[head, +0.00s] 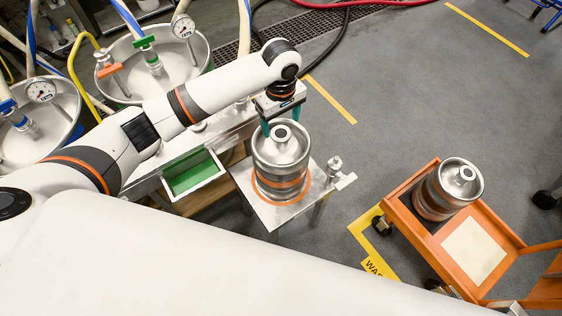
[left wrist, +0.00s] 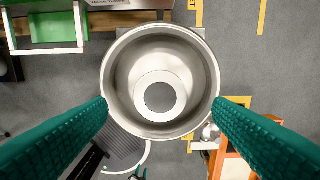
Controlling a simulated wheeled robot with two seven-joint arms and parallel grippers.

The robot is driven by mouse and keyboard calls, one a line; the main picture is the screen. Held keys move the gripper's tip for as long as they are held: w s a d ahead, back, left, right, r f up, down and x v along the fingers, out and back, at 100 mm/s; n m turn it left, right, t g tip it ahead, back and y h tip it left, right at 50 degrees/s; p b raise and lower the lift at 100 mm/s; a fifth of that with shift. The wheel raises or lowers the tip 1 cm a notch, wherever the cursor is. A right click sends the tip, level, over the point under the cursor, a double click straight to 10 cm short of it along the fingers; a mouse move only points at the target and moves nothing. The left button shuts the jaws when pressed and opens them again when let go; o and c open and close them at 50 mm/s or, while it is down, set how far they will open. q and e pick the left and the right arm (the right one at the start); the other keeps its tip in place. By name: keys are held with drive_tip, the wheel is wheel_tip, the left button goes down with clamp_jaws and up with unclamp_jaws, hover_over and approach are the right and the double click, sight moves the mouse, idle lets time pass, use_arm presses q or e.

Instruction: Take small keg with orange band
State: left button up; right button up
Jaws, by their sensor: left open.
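A small steel keg (head: 281,152) stands upright on a square metal stand (head: 316,197), with orange around its lower part. I cannot tell whether that orange is all on the keg or partly a ring on the stand. My left gripper (head: 281,121) is at the keg's top with its teal fingers apart. In the left wrist view the keg's round rim (left wrist: 118,45) lies between the two fingertips, one on each side. Whether they touch the rim I cannot tell. My right gripper is not in view.
Another keg (head: 460,180) stands on an orange cart (head: 508,237) at the right. A green tray (head: 192,176) is left of the stand, and a small metal fitting (head: 335,168) is at its right edge. Large tanks (head: 155,62) with gauges and hoses fill the upper left. Open floor lies behind.

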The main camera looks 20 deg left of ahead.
sight(281, 132)
use_arm(q)
drive_tip(key=shift+f+b, duration=0.3)
drive_tip(key=shift+f, duration=2.8)
clamp_jaws()
drive_tip(key=shift+w+r, duration=0.1)
drive_tip(key=shift+r, duration=0.05)
